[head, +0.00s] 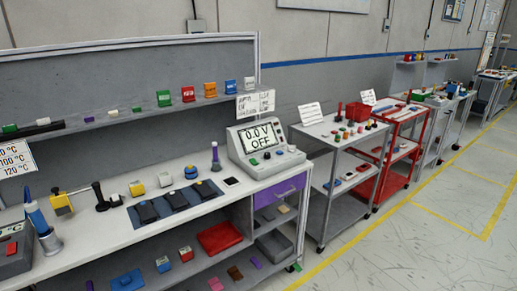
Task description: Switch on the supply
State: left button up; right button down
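The power supply (266,150) is a light grey box with a sloped front at the right end of the long workbench. Its display (260,136) reads "0.0 V" and "OFF". Small knobs or buttons (267,155) sit on the panel below the display; one at the right looks white, and one at the left edge looks green. They are too small to tell which is the switch. Neither of my grippers is in the head view.
Grey (315,160) and red (408,118) carts stand to the right. The floor (400,250) at the lower right is clear.

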aim_at(253, 160)
jog(key=i+l, duration=0.15)
jog(key=i, duration=0.35)
jog(key=i+l, duration=0.2)
jog(key=i, duration=0.25)
jog(key=i+l, duration=0.15)
jog(key=i, duration=0.35)
jog(key=i+l, duration=0.15)
jog(key=i, duration=0.35)
jog(key=u, duration=0.05)
